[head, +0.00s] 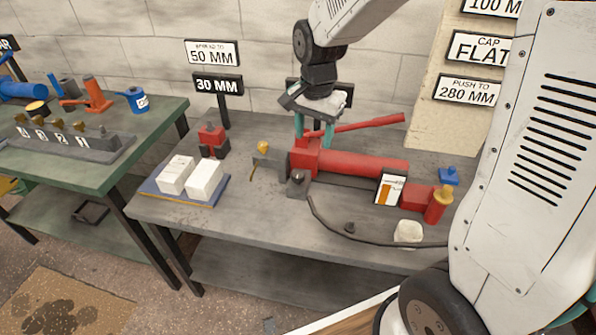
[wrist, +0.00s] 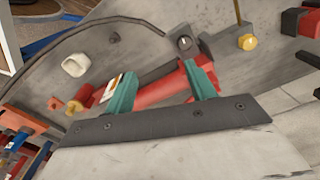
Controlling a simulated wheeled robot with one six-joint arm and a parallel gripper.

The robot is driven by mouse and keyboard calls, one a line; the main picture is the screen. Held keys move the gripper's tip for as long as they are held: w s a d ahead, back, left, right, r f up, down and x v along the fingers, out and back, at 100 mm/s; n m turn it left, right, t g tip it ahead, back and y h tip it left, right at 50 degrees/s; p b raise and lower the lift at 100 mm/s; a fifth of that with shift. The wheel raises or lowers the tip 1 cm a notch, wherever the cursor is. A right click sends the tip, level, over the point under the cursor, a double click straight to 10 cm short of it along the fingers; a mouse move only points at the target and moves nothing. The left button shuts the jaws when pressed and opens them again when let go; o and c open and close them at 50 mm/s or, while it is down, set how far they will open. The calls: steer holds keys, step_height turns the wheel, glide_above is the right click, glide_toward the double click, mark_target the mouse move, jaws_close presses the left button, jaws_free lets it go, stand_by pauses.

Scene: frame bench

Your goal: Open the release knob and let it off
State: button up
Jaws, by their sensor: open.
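A red hand pump (head: 360,164) lies on the grey bench, its long red lever (head: 365,124) raised to the right. A dark block with a round grey knob (head: 297,178) sits at its left end; it also shows in the wrist view (wrist: 184,43). It looks like the release knob, but its setting cannot be told. My gripper (head: 314,140) is open and empty above the pump's left end. In the wrist view, its teal fingers (wrist: 160,73) stand apart over the red body, with the knob beyond them. Whether they touch the pump cannot be told.
A black hose (head: 335,228) curves along the bench front past a white lump (head: 408,233). A yellow knob (head: 263,147) stands left of the pump. White blocks (head: 190,177) lie on a blue plate farther left. A red cylinder (head: 436,208) stands at the right end.

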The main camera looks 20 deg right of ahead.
mark_target(298, 174)
steer(key=w+f+m, duration=0.1)
steer(key=w+f, duration=0.1)
steer(key=f, duration=0.1)
steer(key=w+f+m, duration=0.1)
steer(key=w+f, duration=0.1)
steer(key=f, duration=0.1)
steer(key=w+a+f+m, duration=0.1)
steer(key=w+f, duration=0.2)
steer(key=f, duration=0.1)
steer(key=shift+m, duration=0.4)
step_height(298, 174, down, 8)
steer(key=shift+f, duration=0.1)
steer(key=c, duration=1)
